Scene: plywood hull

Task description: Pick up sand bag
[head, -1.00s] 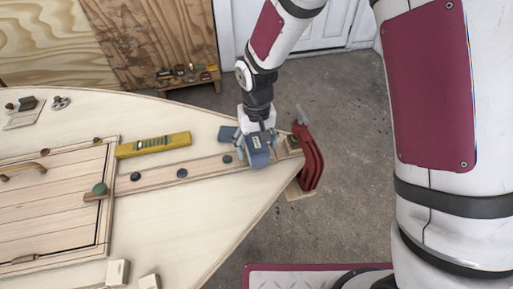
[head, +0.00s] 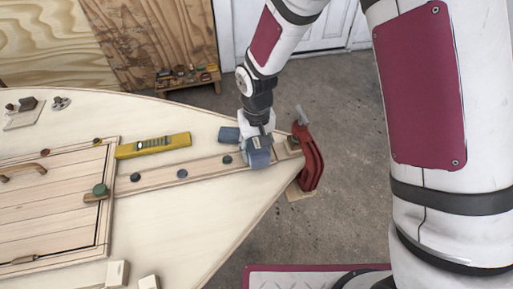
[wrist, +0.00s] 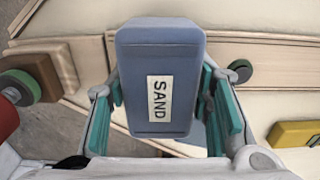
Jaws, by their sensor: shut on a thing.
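The sand bag (wrist: 160,75) is a blue-grey block with a white label reading "SAND". In the wrist view it sits between the teal finger pads of my gripper (wrist: 168,108), which is shut on it. In the head view the sand bag (head: 257,153) is below my gripper (head: 257,140), at the narrow right end of the plywood hull (head: 200,220), over the wooden strip. I cannot tell whether it touches the strip. A second blue-grey piece (head: 229,134) lies just left of my gripper; its label is not visible.
A red clamp (head: 309,158) grips the hull tip to the right of the bag. A yellow level (head: 153,145) lies to the left. Several dark knobs line the wooden strip (head: 205,168). A small bench (head: 188,78) stands by the back wall. The lower hull surface is largely clear.

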